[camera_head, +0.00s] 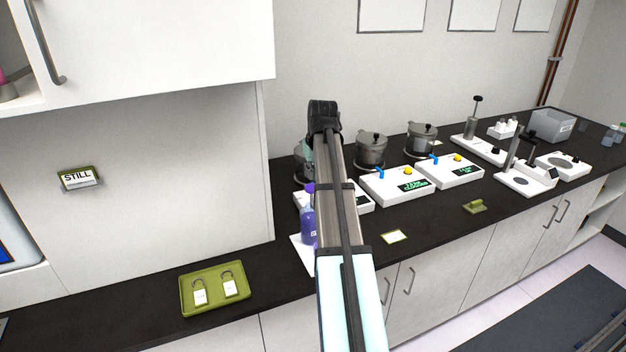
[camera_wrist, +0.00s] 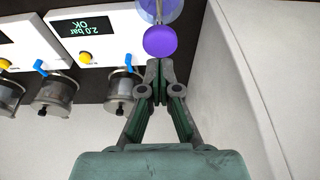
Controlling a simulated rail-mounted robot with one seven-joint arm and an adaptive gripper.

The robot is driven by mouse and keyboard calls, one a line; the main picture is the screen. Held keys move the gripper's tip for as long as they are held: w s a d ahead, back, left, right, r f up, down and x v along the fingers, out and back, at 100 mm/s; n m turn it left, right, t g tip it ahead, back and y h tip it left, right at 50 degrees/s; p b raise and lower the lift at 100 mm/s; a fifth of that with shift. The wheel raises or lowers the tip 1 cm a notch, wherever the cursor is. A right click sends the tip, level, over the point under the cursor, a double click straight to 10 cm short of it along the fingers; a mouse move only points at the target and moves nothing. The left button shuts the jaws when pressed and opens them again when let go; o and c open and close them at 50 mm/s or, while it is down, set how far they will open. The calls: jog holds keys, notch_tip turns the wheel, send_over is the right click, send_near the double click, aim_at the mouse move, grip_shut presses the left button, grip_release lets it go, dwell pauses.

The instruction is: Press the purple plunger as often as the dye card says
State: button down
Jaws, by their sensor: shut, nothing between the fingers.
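The purple plunger (camera_wrist: 160,41) shows as a round purple cap in the wrist view, just beyond my gripper's fingertips. My gripper (camera_wrist: 158,80) is shut and empty; whether its tips touch the plunger I cannot tell. In the head view the plunger top (camera_head: 310,188) sits on a bottle of purple liquid (camera_head: 308,229) on the counter, partly covered by my arm.
White units with screens (camera_head: 398,186) and metal pots (camera_head: 371,150) stand to the right of the bottle. A green tray (camera_head: 184,297) with two tags lies at front left. A "STILL" sign (camera_head: 78,178) is on the wall. A cabinet side (camera_head: 262,170) stands left of the bottle.

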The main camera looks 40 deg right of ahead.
jog(key=b+v, duration=0.2)
jog(key=v, duration=0.6)
jog(key=shift+r, duration=0.2)
jog(key=shift+a+f, duration=0.1)
dwell(0.3)
